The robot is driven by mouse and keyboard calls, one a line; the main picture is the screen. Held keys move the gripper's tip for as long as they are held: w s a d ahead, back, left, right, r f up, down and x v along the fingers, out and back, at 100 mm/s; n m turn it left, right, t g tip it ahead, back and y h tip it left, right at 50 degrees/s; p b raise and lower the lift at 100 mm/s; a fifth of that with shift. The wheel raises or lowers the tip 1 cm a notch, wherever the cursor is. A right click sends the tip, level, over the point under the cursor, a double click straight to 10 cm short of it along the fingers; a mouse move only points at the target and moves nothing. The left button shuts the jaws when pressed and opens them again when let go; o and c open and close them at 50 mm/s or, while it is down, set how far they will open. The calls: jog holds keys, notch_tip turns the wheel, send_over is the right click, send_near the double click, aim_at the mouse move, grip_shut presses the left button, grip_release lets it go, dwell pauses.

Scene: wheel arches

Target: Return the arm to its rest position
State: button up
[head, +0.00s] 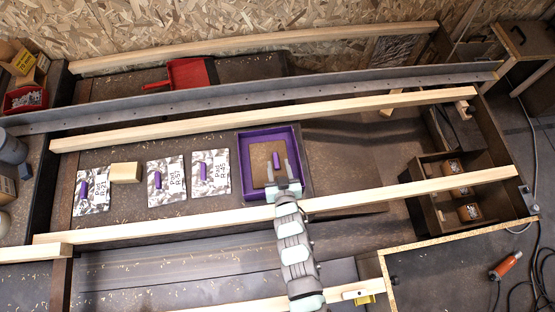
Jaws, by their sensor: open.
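My gripper (279,174) is open over the purple tray (243,154), with its two fingers pointing away from me. My white and grey arm reaches up to it from the bottom of the head view. A brown board or pad (259,153) lies in the tray, with a small purple piece (276,159) showing between the fingers. I cannot tell whether the fingers touch the purple piece. The gripper's body hides part of the tray's front right side.
Pads labelled R-21 (97,194), R-57 (160,190) and R-45 (216,181) lie left of the tray, near a wooden block (125,172). Wooden beams (400,190) and a metal rail (250,94) cross the scene. A divided box (430,217) stands right. Dark surface right of the tray is clear.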

jog(key=p+v, duration=0.2)
jog(key=v, duration=0.6)
jog(key=shift+r, duration=0.1)
